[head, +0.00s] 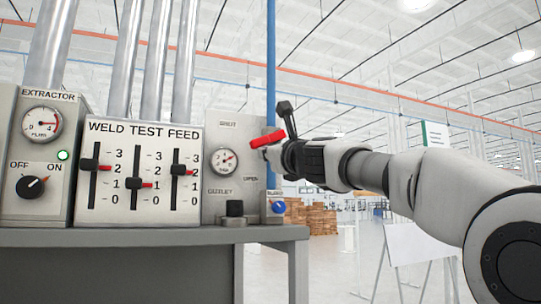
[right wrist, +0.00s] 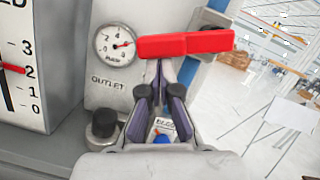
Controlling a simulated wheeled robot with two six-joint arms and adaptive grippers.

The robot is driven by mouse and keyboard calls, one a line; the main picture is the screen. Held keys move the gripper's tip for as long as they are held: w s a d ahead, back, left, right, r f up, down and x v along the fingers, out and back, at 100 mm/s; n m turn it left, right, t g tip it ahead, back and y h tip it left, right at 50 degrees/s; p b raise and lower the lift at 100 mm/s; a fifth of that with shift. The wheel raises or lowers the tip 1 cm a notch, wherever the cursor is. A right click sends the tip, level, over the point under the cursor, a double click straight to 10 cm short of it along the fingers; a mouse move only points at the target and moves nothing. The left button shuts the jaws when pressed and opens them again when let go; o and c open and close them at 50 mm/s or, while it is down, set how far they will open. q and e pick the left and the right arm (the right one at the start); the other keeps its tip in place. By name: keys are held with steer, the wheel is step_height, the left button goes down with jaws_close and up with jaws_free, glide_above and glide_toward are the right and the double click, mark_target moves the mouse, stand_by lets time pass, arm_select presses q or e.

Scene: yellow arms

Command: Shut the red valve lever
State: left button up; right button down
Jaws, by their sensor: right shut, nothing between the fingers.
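The red valve lever (head: 267,138) is on the right side of the grey valve panel (head: 212,188), between the SHUT label above and the OPEN label below. It lies nearly level, tilted slightly up to the right. In the right wrist view the lever (right wrist: 185,43) crosses above my fingertips. My right gripper (head: 270,152) is shut and empty, its tips just below the lever; I cannot tell whether they touch it. The gripper's fingers (right wrist: 162,72) also show in the right wrist view. The lever's pivot is hard to make out. My left gripper is not in view.
A pressure gauge (head: 223,162) and a dark knob (head: 235,208) are left of the lever. A blue post (head: 271,70) rises behind it. A slider panel (head: 140,212) stands further left on the grey bench (head: 150,237). Open floor lies to the right.

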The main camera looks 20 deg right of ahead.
steer(key=shift+a+r+m+h+p, duration=0.4)
steer(key=shift+a+r+m+p, duration=0.4)
steer(key=shift+r, duration=0.3)
